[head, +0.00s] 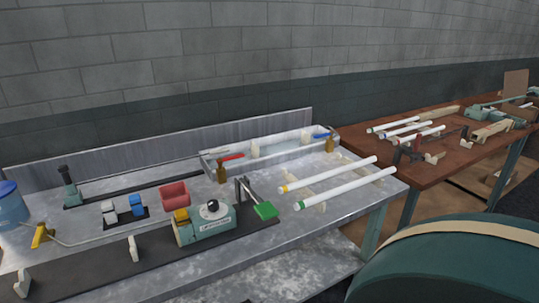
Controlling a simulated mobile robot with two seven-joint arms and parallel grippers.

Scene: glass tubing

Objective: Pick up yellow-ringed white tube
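The yellow-ringed white tube (330,174) lies on the right part of the grey metal table, with its yellow ring at the near-left end. A white tube with a green ring (345,188) lies roughly parallel to it, a little nearer to me. Both rest across low pale supports (312,178). There is a visible gap between the two tubes. Neither of my grippers shows in the head view.
A device with a black dial (213,209) and a green pad (265,210) stand left of the tubes. A shallow tray (285,150) lies behind. A brown table (450,168) at right holds more tubes. A large green rounded object (450,265) fills the lower right.

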